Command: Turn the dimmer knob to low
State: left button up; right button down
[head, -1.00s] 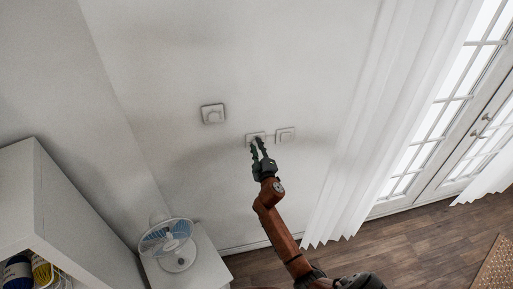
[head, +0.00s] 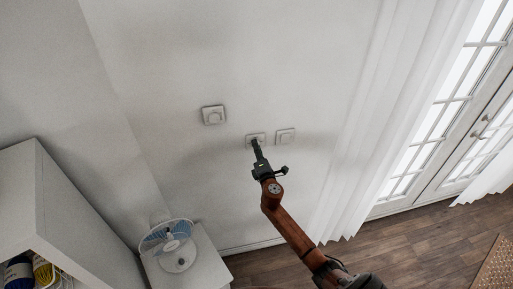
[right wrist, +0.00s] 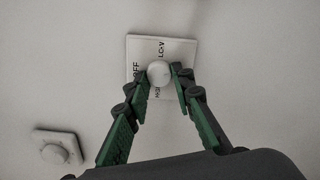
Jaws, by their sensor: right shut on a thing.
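The dimmer knob (right wrist: 159,73) is a round white knob on a square white wall plate (right wrist: 180,50) marked OFF, LOW and what looks like HIGH. In the head view this plate (head: 249,137) is the middle one of three on the wall. My right gripper (head: 255,143) reaches it from below, with its fingertips at the plate. In the right wrist view its green and black fingers (right wrist: 159,75) are shut on the knob, one fingertip on each side. I cannot read which mark the knob points to. My left gripper is not in view.
Another wall plate with a round knob (head: 213,115) sits to the left, and a square switch plate (head: 285,135) sits close on the right. A fan (head: 171,243) stands on a white stand at lower left. A white curtain (head: 375,110) hangs to the right.

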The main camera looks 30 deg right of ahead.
jog(key=n+p, duration=0.2)
jog(key=n, duration=0.4)
jog(key=n+p, duration=0.2)
jog(key=n, duration=0.4)
jog(key=shift+s+d+f+n+p, duration=0.1)
jog(key=shift+d+f+n+p, duration=0.1)
jog(key=shift+n+p, duration=0.2)
dwell(0.3)
jog(key=c, duration=1.7)
grip_release()
jog(key=shift+a, duration=0.1)
